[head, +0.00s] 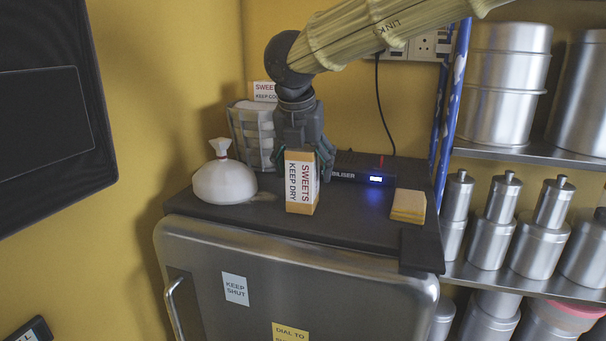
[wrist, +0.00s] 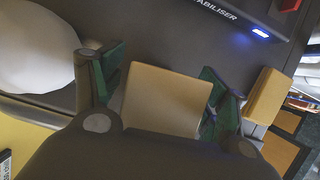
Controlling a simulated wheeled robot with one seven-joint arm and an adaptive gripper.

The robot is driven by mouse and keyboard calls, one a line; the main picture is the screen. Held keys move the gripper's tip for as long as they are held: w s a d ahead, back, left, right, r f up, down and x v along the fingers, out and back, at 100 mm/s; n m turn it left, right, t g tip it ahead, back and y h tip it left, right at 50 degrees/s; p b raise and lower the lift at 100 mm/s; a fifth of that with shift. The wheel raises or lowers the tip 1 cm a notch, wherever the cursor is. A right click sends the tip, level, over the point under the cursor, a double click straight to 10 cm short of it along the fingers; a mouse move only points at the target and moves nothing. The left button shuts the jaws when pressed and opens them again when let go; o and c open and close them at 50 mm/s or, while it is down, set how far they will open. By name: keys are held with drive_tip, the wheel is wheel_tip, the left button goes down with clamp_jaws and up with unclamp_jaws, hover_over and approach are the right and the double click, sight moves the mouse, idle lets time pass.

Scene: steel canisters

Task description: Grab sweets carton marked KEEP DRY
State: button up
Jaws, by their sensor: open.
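The sweets carton (head: 301,183) stands upright near the front edge of the fridge top, its SWEETS KEEP DRY label facing the head camera. In the wrist view its plain tan top (wrist: 166,100) lies between my fingers. My gripper (head: 310,160) points down over the carton, with a green-padded finger on either side. The gripper (wrist: 160,95) is open, and a gap shows at the right finger in the wrist view. Another carton (head: 265,91), marked SWEETS KEEP CO..., stands behind my gripper, its lower part hidden.
A tied white bag (head: 224,182) sits left of the carton, and a grey basket (head: 252,135) stands behind. A black stabiliser (head: 362,172) with a blue display lies right behind. A yellow sponge-like block (head: 408,206) lies right. Steel canisters (head: 498,220) fill the shelves.

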drive_tip(key=shift+s+r, duration=0.2)
drive_tip(key=shift+s, duration=0.15)
drive_tip(key=shift+c, duration=0.6)
drive_tip(key=shift+w+f, duration=0.15)
drive_tip(key=shift+w, duration=0.1)
drive_tip(key=c, duration=1)
drive_tip(key=shift+s, duration=0.1)
drive_tip(key=shift+c, duration=0.7)
